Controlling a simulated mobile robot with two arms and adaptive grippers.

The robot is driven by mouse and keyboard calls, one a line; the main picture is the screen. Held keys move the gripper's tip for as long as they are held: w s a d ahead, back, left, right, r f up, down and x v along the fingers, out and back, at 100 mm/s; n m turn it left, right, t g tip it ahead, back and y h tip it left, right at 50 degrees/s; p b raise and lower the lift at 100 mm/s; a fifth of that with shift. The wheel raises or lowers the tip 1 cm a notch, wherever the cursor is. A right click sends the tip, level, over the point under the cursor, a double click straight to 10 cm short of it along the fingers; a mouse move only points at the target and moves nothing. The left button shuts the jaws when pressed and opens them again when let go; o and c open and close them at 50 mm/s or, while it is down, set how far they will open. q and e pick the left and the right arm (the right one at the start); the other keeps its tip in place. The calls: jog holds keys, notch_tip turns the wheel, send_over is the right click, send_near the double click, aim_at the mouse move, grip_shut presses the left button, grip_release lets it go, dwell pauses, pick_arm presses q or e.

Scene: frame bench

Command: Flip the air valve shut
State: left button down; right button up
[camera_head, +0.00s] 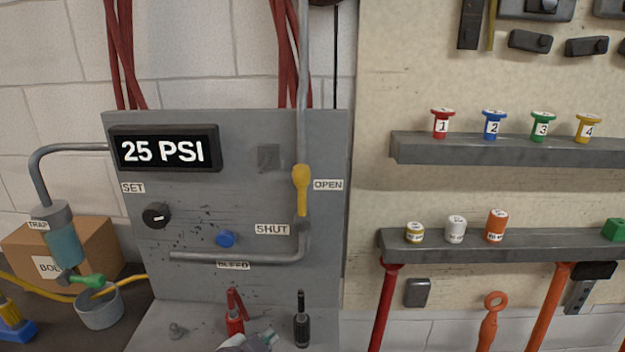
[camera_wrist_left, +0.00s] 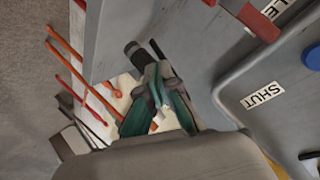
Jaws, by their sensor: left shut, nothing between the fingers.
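The air valve's yellow handle (camera_head: 301,190) stands upright along the grey vertical pipe (camera_head: 302,90). The OPEN label (camera_head: 328,185) is to its right. The SHUT label (camera_head: 272,229) is below and left of it. My left gripper (camera_head: 262,338) shows only in part at the bottom edge of the head view, well below the valve and apart from it. In the left wrist view my left gripper (camera_wrist_left: 158,97) is shut and empty. My right gripper is not in view.
A red-handled tool (camera_head: 235,312) and a black-handled tool (camera_head: 302,322) stand on the ledge near my left gripper. The panel carries a 25 PSI display (camera_head: 163,150), a black SET knob (camera_head: 156,215) and a blue button (camera_head: 226,238). Shelves (camera_head: 500,245) are at the right.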

pick_arm(q)
jog(key=w+d+r+m+t+h, duration=0.1)
jog(key=w+d+r+m+t, duration=0.15)
jog(key=r, duration=0.45)
jog(key=w+d+r+m+t+h, duration=0.15)
jog(key=r+m, duration=0.25)
jog(key=r, duration=0.4)
jog(key=m+h, duration=0.3)
jog(key=m, duration=0.4)
send_near(302, 194)
jog(key=s+d+r, duration=0.3)
jog(key=d, duration=0.3)
jog(key=shift+w+a+f, duration=0.1)
jog(key=shift+w+f, duration=0.05)
jog(key=shift+f, duration=0.05)
jog(key=shift+w, duration=0.1)
jog(key=p+x, duration=0.4)
jog(key=x, duration=0.6)
jog(key=a, duration=0.2)
jog(key=a+p, duration=0.1)
jog(key=a, duration=0.1)
jog(key=shift+w+r, duration=0.25)
jog(key=shift+w, duration=0.05)
jog(key=shift+d, duration=0.15)
